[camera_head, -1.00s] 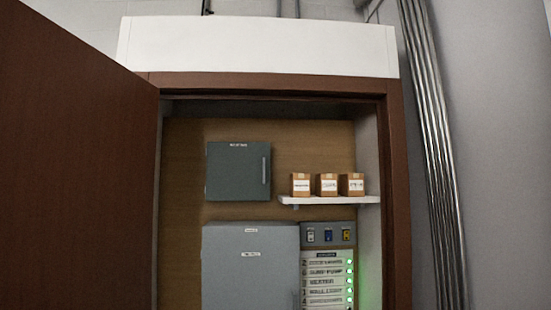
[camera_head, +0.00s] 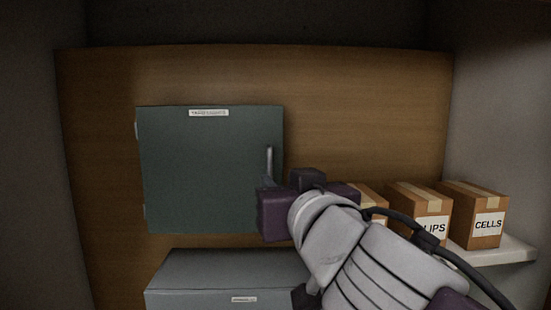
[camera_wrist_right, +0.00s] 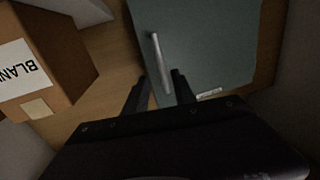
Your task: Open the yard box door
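The yard box is a dark green cabinet (camera_head: 205,170) on the wooden back panel, with a small white label on top of its door. Its door looks shut. A pale upright bar handle (camera_head: 269,158) sits near the door's right edge; it also shows in the right wrist view (camera_wrist_right: 157,52). My right gripper (camera_head: 267,184) is at the handle's lower end, which its own body partly hides. In the right wrist view its two dark fingers (camera_wrist_right: 160,76) are apart, with the handle's lower part between them; contact cannot be told. My left gripper is not in view.
A grey box (camera_head: 225,272) stands below the yard box. Cardboard boxes, one marked CELLS (camera_head: 474,215), sit on a white shelf (camera_head: 510,250) to the right, close to my right arm. Alcove walls flank both sides.

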